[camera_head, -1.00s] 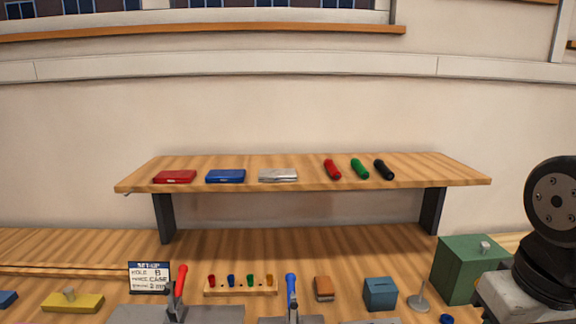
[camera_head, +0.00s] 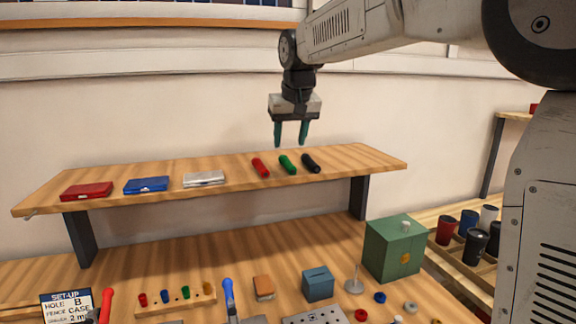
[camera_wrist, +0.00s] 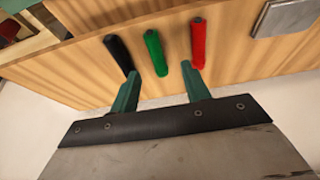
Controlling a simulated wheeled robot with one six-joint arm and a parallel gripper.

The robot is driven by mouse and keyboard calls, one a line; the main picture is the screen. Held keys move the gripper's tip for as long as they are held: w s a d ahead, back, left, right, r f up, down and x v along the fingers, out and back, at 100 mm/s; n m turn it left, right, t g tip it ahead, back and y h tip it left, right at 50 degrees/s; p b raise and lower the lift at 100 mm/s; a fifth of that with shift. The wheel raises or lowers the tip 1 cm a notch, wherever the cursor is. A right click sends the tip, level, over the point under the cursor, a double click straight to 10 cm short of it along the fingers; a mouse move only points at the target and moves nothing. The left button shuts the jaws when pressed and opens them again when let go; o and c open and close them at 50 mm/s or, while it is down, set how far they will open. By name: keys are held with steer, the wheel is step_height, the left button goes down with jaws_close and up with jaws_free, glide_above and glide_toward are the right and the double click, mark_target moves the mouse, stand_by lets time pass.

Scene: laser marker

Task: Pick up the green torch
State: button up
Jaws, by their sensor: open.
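The green torch (camera_head: 287,164) lies on the raised wooden shelf (camera_head: 225,195), between the red torch (camera_head: 260,168) and the black torch (camera_head: 311,163). In the wrist view the green torch (camera_wrist: 156,52) lies between the black torch (camera_wrist: 119,53) on the left and the red torch (camera_wrist: 198,43) on the right. My gripper (camera_head: 291,142) is open and empty, its fingers pointing down above the torches. In the wrist view its two green fingertips (camera_wrist: 160,76) lie near the torches' close ends, on either side of the green torch's line. It appears apart from the torches.
On the shelf to the left lie a red case (camera_head: 87,191), a blue case (camera_head: 146,185) and a silver case (camera_head: 204,179). A green box (camera_head: 394,248) stands on the bench below. Several cups stand at the right. The space above the shelf is clear.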

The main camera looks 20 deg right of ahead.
mark_target(288, 161)
steer(key=shift+w+f, duration=0.15)
steer(key=shift+w, duration=0.4)
steer(key=shift+w+f, duration=0.2)
steer(key=shift+f, duration=0.1)
steer(key=x, duration=0.6)
steer(key=shift+w+d+f, duration=0.2)
steer(key=shift+d+f, duration=0.15)
steer(key=shift+d, duration=0.05)
jaws_close()
